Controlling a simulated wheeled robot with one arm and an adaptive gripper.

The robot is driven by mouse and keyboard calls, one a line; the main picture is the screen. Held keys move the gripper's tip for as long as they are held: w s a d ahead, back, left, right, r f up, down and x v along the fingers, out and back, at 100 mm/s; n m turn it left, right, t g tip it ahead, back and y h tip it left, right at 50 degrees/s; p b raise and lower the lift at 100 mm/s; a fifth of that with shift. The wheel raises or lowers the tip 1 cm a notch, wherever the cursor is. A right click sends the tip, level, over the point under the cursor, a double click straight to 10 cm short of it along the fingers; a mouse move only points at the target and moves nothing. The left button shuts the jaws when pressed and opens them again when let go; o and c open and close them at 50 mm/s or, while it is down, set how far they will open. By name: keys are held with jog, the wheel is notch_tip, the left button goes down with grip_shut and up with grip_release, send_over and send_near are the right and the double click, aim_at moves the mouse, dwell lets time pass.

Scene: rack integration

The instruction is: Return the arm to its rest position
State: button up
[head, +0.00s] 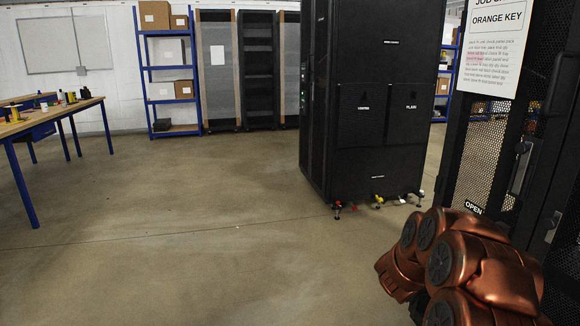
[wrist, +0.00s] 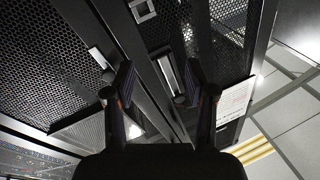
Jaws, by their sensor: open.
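My copper-coloured arm (head: 460,265) is folded at the lower right of the head view, in front of a black rack with a perforated door. My gripper (wrist: 165,95) shows in the wrist view with its two dark fingers spread apart and nothing between them. Beyond the fingers are the perforated rack door (wrist: 50,65), a dark frame post and a handle-like latch (wrist: 167,72). The gripper's fingers do not show in the head view. I cannot tell whether the fingertips touch the rack.
A black cabinet (head: 370,100) on feet stands at centre right. A sheet reading "ORANGE KEY" (head: 493,45) hangs on the near rack. A workbench (head: 50,115) is at the left, a blue shelf (head: 168,85) at the back. The middle floor is clear.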

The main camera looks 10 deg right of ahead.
jog(key=w+a+f+n+t+y, duration=0.1)
jog(key=w+a+n+t+y, duration=0.35)
jog(key=a, duration=0.55)
jog(key=w+a+f+n+t+y, duration=0.1)
jog(key=w+a+n+t+y, duration=0.15)
jog(key=w+a+y, duration=0.6)
jog(key=s+a+f+n+g+y, duration=0.25)
jog(key=s+a, duration=0.35)
jog(key=a, duration=0.4)
jog(key=s+a+f+n+g+y, duration=0.15)
jog(key=s+a+n+y, duration=0.35)
jog(key=a, duration=0.5)
jog(key=s+a+f+n+g, duration=0.1)
jog(key=s+a+g, duration=0.2)
jog(key=s, duration=0.6)
jog(key=s+a+f+n+g, duration=0.1)
jog(key=s+a+f+g, duration=0.15)
jog(key=s, duration=0.75)
jog(key=s+d+r+n+g+h, duration=0.15)
jog(key=s+g, duration=0.35)
jog(key=s, duration=1.1)
notch_tip(320, 180, up, 24)
jog(key=s+p, duration=0.2)
jog(key=p, duration=2)
jog(key=shift+s+d+p, duration=0.25)
jog(key=shift+d+p, duration=0.05)
jog(key=shift+p, duration=0.1)
